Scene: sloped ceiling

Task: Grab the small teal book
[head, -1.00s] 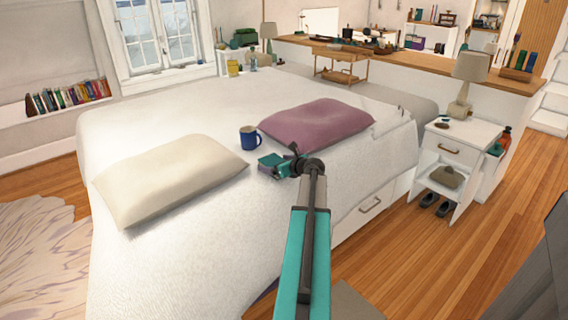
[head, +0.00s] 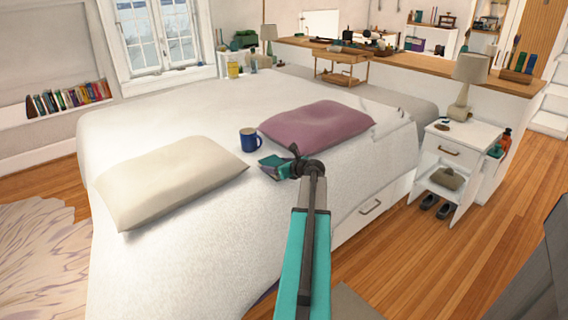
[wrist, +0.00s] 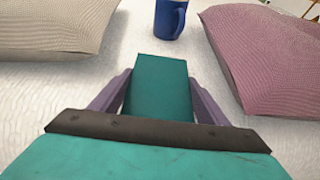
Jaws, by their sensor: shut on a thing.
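The small teal book (wrist: 160,85) is between the two fingers of my gripper (wrist: 160,100) in the wrist view. The fingers press on its left and right sides. In the head view the teal book (head: 270,162) shows at the tip of my gripper (head: 282,165), over the white bed. Part of the book is hidden behind the gripper's dark crossbar in the wrist view. I cannot tell whether the book touches the bed.
A blue mug (head: 250,139) stands on the bed just beyond the book. A cream pillow (head: 170,180) lies to the left and a mauve pillow (head: 316,126) to the right. A white nightstand (head: 452,150) with a lamp stands right of the bed (head: 200,255).

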